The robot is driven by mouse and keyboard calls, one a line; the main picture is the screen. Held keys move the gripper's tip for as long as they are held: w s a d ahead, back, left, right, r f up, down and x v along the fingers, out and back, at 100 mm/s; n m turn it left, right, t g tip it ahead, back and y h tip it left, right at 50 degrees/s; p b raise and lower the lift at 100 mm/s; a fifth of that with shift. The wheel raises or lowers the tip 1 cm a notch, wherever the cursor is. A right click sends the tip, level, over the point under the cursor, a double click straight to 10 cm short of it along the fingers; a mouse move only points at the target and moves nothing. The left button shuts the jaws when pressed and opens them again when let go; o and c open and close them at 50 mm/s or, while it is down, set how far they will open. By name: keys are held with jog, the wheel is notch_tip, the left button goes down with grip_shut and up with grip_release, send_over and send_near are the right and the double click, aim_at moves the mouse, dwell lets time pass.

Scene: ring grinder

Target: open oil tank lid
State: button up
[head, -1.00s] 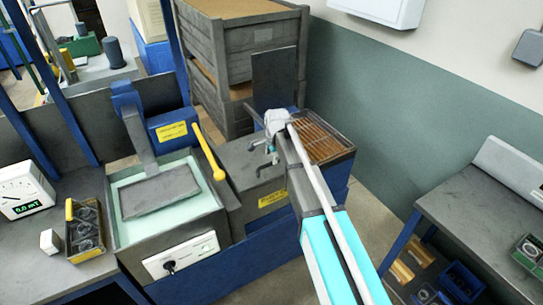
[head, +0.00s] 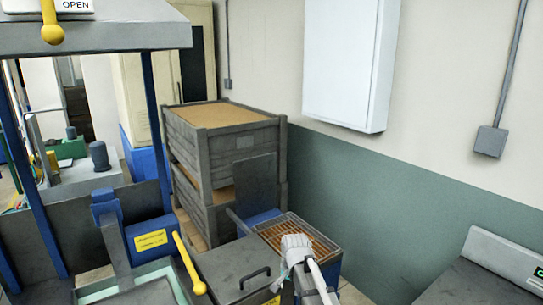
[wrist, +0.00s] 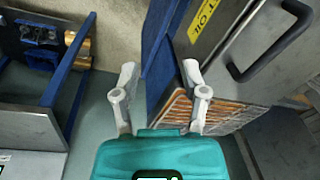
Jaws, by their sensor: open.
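The oil tank lid (head: 225,268) is a flat grey plate with a black bar handle (head: 256,277); it looks shut. In the wrist view the handle (wrist: 275,48) shows at the upper right, beside a yellow label (wrist: 203,18) reading "T OIL". My gripper (wrist: 159,70) is open, with two grey fingers apart and nothing between them. In the head view my pale wrist is right of the lid, in front of the grate, and the fingers are mostly hidden. The gripper is apart from the handle.
A brown slatted grate (head: 300,238) lies behind and right of the lid, also under the right finger in the wrist view (wrist: 225,120). A dark upright panel (head: 255,183) and stacked grey crates (head: 225,145) stand behind. A yellow lever (head: 188,262) rises left of the lid.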

jog(key=s+d+n+g, duration=0.1)
jog(key=s+d+n, duration=0.5)
jog(key=s+d, duration=0.5)
jog(key=s, duration=0.4)
jog(key=shift+d+h, duration=0.15)
jog(key=shift+h, duration=0.15)
grip_shut()
